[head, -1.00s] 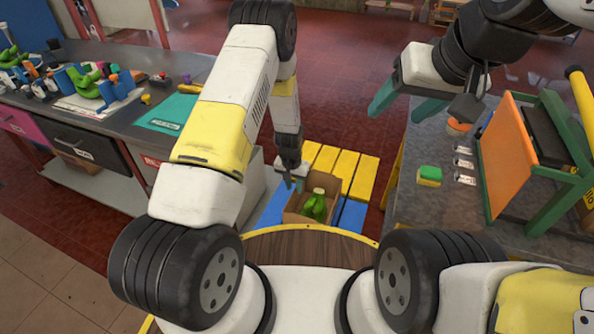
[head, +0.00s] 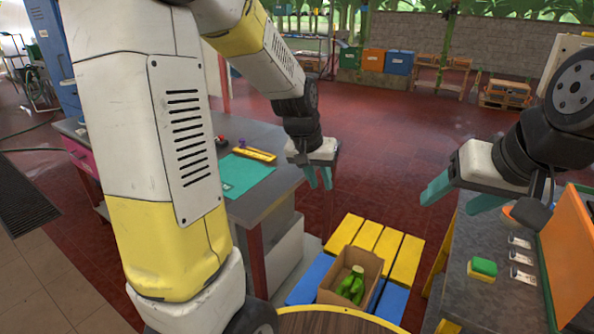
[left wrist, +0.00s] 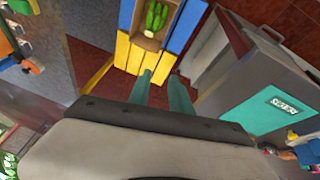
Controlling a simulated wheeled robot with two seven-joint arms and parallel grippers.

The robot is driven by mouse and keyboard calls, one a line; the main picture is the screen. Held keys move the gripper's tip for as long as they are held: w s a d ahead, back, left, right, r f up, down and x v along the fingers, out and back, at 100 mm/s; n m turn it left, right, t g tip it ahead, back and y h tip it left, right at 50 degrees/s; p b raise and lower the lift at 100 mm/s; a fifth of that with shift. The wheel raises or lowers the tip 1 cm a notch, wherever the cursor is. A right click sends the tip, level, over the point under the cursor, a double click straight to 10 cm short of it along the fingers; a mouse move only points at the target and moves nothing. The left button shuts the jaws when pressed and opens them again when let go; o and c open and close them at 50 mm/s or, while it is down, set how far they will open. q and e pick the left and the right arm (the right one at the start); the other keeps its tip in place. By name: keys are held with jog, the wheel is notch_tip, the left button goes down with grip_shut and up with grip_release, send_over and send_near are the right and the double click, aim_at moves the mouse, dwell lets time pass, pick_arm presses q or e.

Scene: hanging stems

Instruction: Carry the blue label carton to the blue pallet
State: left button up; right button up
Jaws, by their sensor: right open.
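An open brown carton (head: 341,299) with green produce inside sits upright on blue slats of the blue pallet (head: 309,281), against the yellow slats behind. No blue label shows on its visible sides. The carton also shows at the top of the left wrist view (left wrist: 146,43). My left gripper (head: 320,178) is open and empty, above and behind the carton and apart from it; its two teal fingers stand apart in the left wrist view (left wrist: 163,92). My right gripper (head: 455,195) is open and empty, to the right, near the grey bench.
Yellow slats (head: 405,262) lie directly behind the blue ones. A grey table with a teal mat (head: 242,174) stands left. A grey bench (head: 490,305) at right holds a green-and-yellow block (head: 482,269) and an orange panel (head: 567,255).

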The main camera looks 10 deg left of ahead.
pick_arm(q)
jog(key=s+a+r+t, duration=0.1)
jog(key=s+a+r, duration=0.1)
jog(key=s+r, duration=0.4)
jog(key=s+a+r+n+t, duration=0.1)
jog(key=s+r, duration=0.4)
jog(key=s, duration=0.7)
jog(key=shift+s+a+r, duration=0.3)
jog(key=shift+a+r, duration=0.05)
jog(key=shift+a, duration=0.15)
